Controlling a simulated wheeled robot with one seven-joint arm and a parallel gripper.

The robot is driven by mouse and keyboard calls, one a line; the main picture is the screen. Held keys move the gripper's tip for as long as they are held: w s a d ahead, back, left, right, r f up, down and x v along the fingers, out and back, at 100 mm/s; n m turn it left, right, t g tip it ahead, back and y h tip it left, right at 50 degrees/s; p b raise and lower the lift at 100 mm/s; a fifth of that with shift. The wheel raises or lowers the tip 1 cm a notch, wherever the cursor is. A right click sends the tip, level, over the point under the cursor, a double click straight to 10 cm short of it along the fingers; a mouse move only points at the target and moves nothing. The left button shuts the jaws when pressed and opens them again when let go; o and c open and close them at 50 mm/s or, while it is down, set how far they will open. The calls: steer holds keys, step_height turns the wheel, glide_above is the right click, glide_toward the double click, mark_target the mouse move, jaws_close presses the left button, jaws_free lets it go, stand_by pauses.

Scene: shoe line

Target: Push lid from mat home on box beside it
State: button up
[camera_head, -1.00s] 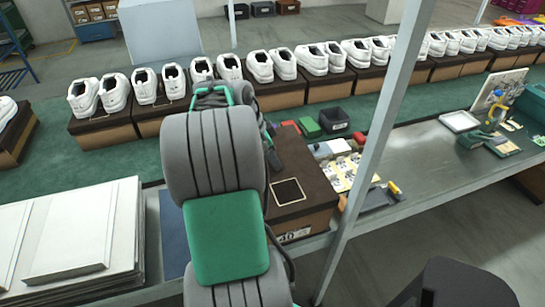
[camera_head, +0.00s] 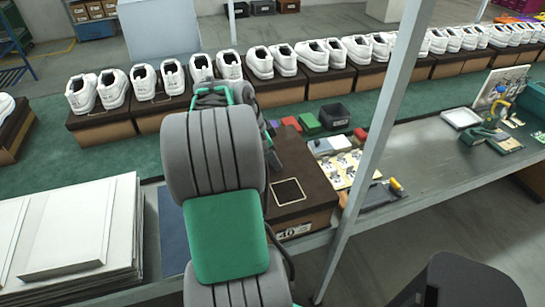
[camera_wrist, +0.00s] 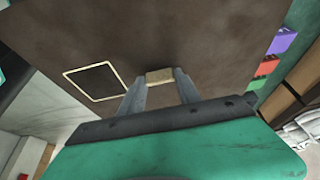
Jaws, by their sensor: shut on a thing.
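The dark brown lid (camera_head: 310,179) lies on top of the cardboard box (camera_head: 310,222), right of my arm in the head view. I cannot tell whether it is fully seated. A pale square outline marks the lid's top. The blue mat (camera_head: 172,238) left of the box shows no lid on its visible part. In the wrist view, my gripper (camera_wrist: 160,84) is over the brown lid (camera_wrist: 190,35). Its two fingers are shut on a small tan piece (camera_wrist: 159,76) that seems to be part of the lid. My arm hides the gripper in the head view.
A stack of white boards (camera_head: 75,235) lies left of the mat. Small coloured bins and a black bin (camera_head: 334,116) stand behind the box. A parts board (camera_head: 350,170) and a grey post (camera_head: 375,130) are to its right. White shoes on boxes line the back.

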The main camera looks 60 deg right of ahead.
steer(key=shift+f+b, duration=0.6)
steer(key=shift+f, duration=0.1)
steer(key=o, duration=1.3)
